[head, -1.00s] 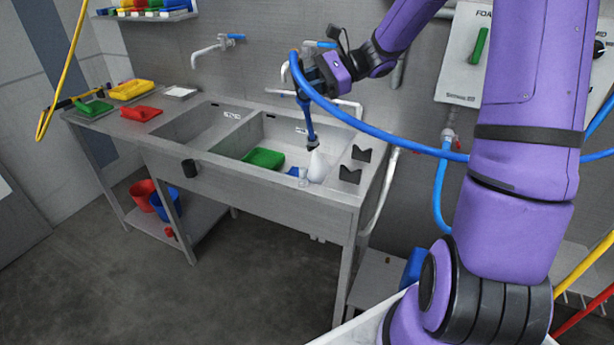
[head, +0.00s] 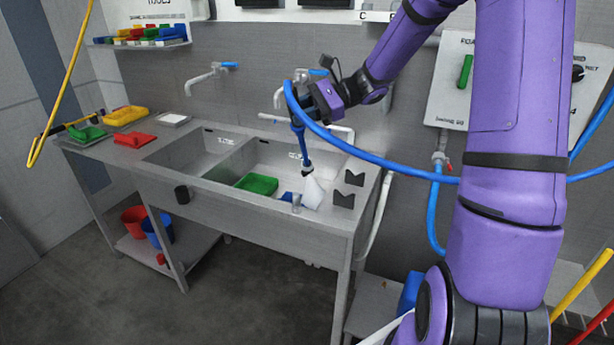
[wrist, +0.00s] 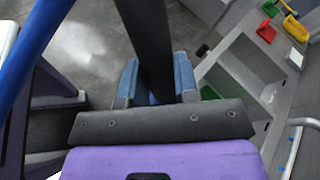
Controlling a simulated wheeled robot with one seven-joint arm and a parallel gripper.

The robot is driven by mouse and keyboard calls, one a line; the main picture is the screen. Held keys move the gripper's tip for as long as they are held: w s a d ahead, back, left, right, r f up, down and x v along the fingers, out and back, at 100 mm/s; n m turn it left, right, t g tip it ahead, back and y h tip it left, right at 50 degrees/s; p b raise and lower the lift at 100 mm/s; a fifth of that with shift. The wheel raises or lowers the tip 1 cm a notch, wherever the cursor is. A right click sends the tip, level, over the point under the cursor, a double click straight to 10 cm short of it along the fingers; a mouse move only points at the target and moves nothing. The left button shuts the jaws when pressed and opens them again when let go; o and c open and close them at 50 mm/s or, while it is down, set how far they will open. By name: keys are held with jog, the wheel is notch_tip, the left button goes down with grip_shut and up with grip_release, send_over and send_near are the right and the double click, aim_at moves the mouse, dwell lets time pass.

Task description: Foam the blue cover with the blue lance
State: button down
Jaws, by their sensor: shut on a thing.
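My gripper (head: 299,112) is shut on the blue lance (head: 303,140) above the right sink basin. In the wrist view its two blue-grey fingers (wrist: 157,85) close on a dark shaft. The lance hangs nozzle down, and a white foam fan (head: 314,192) comes out of it into the basin. A small blue piece (head: 286,196), likely the blue cover, shows at the left of the foam; the rest of it is hidden. I cannot tell how much foam lies on it. A blue hose (head: 390,166) loops from the lance to the right.
A green tray (head: 257,184) lies in the same basin. A small grey cylinder (head: 297,203) stands by the foam. Dark notched holders (head: 343,199) sit on the right sink rim. Wall taps (head: 205,78) stand behind. The left basin is empty.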

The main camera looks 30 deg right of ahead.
jog(key=w+a, duration=0.8)
jog(key=w, duration=0.2)
jog(key=shift+a, duration=0.3)
dwell(2.1)
dwell(0.7)
jog(key=c, duration=1.5)
grip_release()
